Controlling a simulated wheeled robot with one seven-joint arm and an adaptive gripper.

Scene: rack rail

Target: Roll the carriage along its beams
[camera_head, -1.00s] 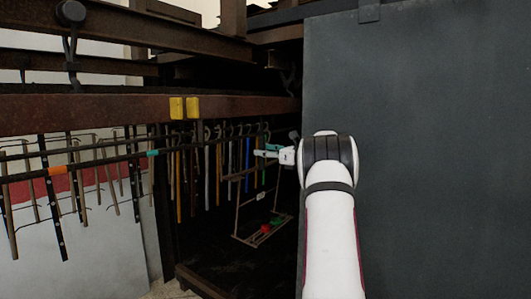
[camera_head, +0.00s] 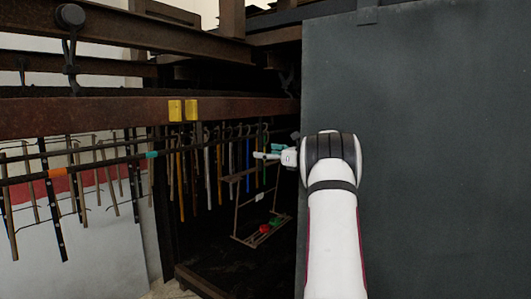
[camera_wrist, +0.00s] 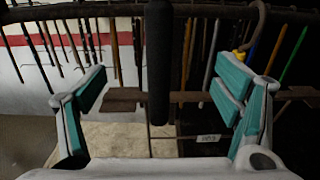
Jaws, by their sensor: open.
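My gripper (camera_head: 270,152) is open beside the hanging tools in the head view. In the wrist view its teal-padded fingers (camera_wrist: 165,100) stand wide apart. A thick dark upright bar (camera_wrist: 159,62) hangs between them, with gaps on both sides. Rusty brown beams run across the upper left of the head view; the lowest beam (camera_head: 90,115) carries two yellow blocks (camera_head: 183,110). I cannot tell for sure which part is the carriage. A dark rail (camera_wrist: 80,11) crosses the top of the wrist view, above the fingers.
Several long tools (camera_head: 210,170) hang close together from the rail. A hanging wooden frame (camera_head: 240,205) with a white label holds red and green items below my gripper. A large dark grey panel (camera_head: 430,130) blocks the right side. A pale wall stands at left.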

